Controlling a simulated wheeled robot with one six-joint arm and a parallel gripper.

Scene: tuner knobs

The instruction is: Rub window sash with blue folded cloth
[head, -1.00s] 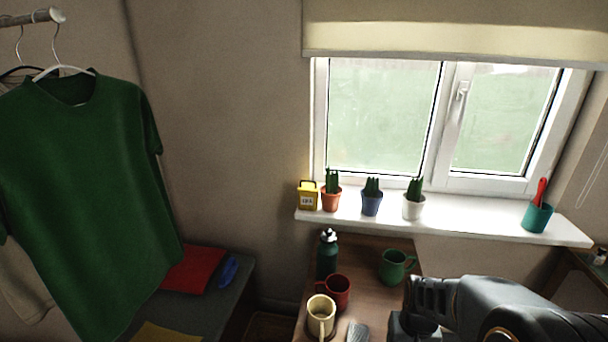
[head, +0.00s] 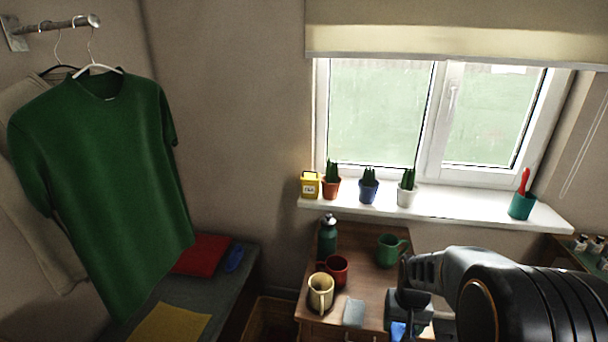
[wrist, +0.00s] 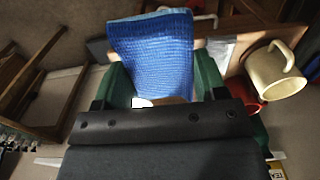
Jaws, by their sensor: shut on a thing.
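The blue folded cloth (wrist: 152,52) is held between the two green fingers of my gripper (wrist: 165,85) in the wrist view. Its far end sticks out beyond the fingers. In the head view a small part of the blue cloth (head: 398,331) shows at the bottom edge, below my gripper (head: 408,308), in front of the wooden cabinet. The window sash (head: 432,125) has a white frame with pale panes and a handle on the middle upright. The cloth is low and well apart from the sash.
The white sill (head: 450,205) holds a yellow timer (head: 311,184), several potted cacti and a teal pot (head: 522,205) with a red-handled tool. The cabinet holds a bottle (head: 327,236), green mug (head: 391,250), red mug (head: 337,269) and cream mug (head: 320,292). A blind (head: 450,32) hangs above.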

